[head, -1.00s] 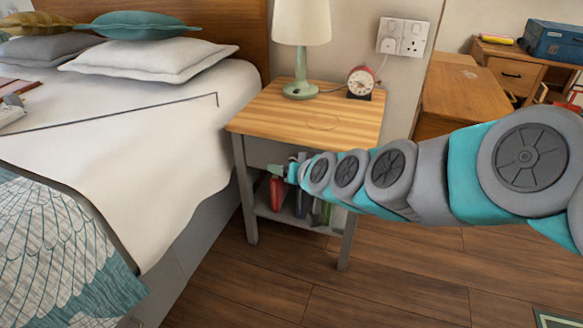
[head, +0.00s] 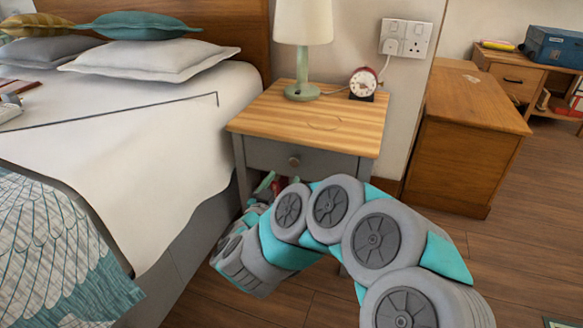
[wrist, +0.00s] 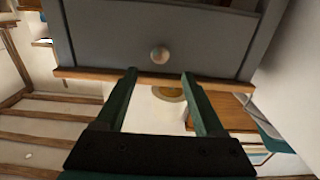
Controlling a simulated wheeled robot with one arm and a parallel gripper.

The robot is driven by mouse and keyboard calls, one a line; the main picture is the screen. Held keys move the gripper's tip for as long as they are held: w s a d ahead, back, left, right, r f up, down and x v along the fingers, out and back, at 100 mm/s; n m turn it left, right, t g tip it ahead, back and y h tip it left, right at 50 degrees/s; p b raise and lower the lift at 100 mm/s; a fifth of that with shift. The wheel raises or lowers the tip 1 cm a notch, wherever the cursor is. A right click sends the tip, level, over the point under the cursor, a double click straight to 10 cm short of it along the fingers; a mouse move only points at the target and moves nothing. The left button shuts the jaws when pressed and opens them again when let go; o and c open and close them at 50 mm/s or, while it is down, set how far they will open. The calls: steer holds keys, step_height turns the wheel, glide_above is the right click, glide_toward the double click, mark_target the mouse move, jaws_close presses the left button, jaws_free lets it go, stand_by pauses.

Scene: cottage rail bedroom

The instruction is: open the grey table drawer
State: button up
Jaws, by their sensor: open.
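The grey drawer (head: 268,154) sits under the wooden top of the bedside table (head: 320,118) and looks shut. Its round knob (head: 294,161) is in plain view in the head view. In the wrist view the drawer front (wrist: 110,35) fills the upper middle, seen upside down, with the knob (wrist: 160,54) central. My gripper (wrist: 159,73) is open and empty. Its two green fingers point towards the drawer, with the knob just beyond the tips and between their lines. In the head view my gripper (head: 268,184) is partly hidden by my arm, just below and left of the knob.
A lamp (head: 301,50) and a red alarm clock (head: 363,83) stand on the table. The bed (head: 120,150) is close on the left. A wooden cabinet (head: 465,150) stands on the right. Bare floor (head: 500,255) lies to the right and front.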

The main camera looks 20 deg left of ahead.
mark_target(294, 162)
steer(key=w, duration=0.7)
steer(key=shift+w, duration=0.35)
jaws_close()
stand_by(0.3)
stand_by(0.8)
